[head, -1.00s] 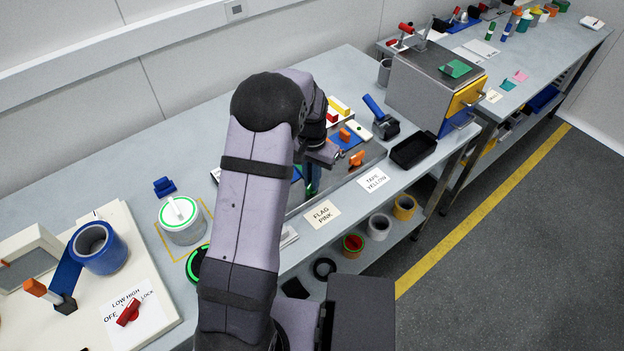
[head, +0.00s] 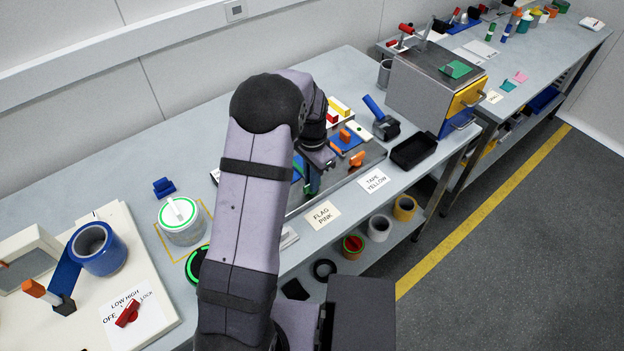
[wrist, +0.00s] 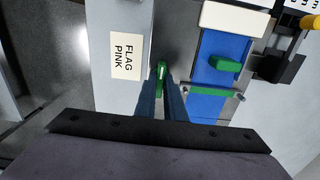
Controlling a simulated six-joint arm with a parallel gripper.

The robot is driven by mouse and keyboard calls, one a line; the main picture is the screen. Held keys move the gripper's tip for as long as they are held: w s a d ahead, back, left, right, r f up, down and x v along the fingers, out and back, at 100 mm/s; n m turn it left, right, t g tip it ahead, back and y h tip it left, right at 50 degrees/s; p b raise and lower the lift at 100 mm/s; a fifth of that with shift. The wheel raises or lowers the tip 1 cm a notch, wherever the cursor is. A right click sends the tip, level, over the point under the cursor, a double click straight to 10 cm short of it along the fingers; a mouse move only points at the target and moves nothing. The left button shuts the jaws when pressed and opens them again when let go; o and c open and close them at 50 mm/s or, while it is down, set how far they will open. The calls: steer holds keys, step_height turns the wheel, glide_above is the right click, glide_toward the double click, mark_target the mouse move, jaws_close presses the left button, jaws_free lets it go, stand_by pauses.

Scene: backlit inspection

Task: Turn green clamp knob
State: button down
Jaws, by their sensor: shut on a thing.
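The green clamp knob (wrist: 161,68) is in the wrist view, at the tips of my blue fingers, on the grey metal fixture. My gripper (wrist: 162,88) is shut on it, one finger on each side, and hides part of it. In the head view my gripper (head: 311,180) is low over the near left part of the metal fixture (head: 342,182). There the knob is hidden behind my arm and gripper.
A "FLAG PINK" card (wrist: 126,56) lies beside the fixture. A green block (wrist: 224,64) sits on a blue plate (wrist: 226,45) to the right. Orange knobs (head: 357,158) and a blue-handled tool (head: 381,117) stand close by. The table's front edge is near.

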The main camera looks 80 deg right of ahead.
steer(key=shift+r, duration=0.1)
steer(key=c, duration=1.8)
jaws_free()
steer(key=shift+c, duration=0.2)
steer(key=shift+r+b, duration=1.15)
steer(key=shift+r, duration=2.5)
